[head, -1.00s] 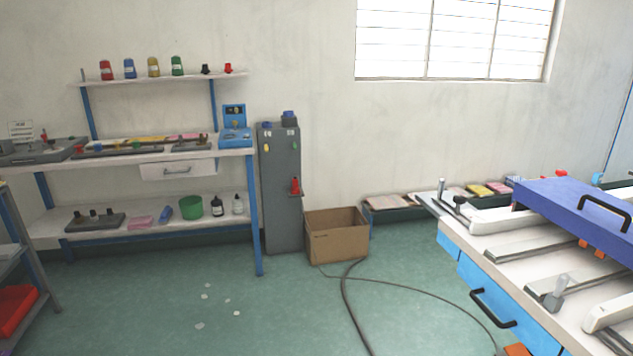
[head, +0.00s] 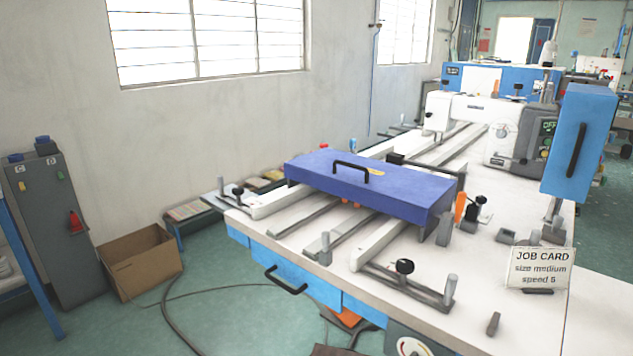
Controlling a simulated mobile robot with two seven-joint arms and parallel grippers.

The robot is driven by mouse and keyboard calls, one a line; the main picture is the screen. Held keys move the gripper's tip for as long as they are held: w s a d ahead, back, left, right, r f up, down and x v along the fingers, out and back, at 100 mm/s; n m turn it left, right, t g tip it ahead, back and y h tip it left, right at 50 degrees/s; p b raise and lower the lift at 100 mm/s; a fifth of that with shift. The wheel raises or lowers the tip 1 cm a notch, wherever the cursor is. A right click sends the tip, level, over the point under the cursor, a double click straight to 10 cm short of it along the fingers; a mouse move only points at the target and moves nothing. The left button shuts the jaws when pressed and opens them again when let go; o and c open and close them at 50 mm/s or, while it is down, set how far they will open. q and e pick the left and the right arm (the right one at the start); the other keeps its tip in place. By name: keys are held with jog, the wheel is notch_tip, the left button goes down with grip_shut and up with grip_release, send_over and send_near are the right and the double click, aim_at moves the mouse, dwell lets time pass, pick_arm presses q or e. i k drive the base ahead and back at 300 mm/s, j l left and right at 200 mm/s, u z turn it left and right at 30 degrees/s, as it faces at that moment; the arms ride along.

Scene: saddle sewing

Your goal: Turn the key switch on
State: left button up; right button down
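I cannot make out a key switch for certain. The sewing machine's grey-and-white control box (head: 512,145) stands at the back right of the white worktable (head: 480,300). It has a round dial on its front and a dark side panel (head: 546,138) with a small green display and small coloured controls. A grey panel with a round white-and-red dial (head: 411,347) shows at the table's front, cut off by the bottom edge. Neither of my grippers is in view.
A purple cover with a black handle (head: 365,187) lies over rails on the table. A blue cover (head: 580,140) stands upright at right. A job card (head: 539,268) reads "size medium, speed 5". A cardboard box (head: 140,262) and a cable (head: 170,315) lie on the floor at left.

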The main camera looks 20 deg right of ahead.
aim_at(620, 135)
jog(key=l+z, duration=0.2)
jog(key=z, duration=1.75)
jog(key=i+l, duration=0.15)
jog(key=l, duration=0.25)
jog(key=i+l, duration=0.15)
jog(key=l, duration=0.25)
jog(key=i+l+z, duration=0.1)
jog(key=l, duration=0.35)
jog(key=i+l, duration=0.2)
jog(key=l, duration=0.2)
jog(key=i+l, duration=0.15)
jog(key=l, duration=0.25)
jog(key=z, duration=0.05)
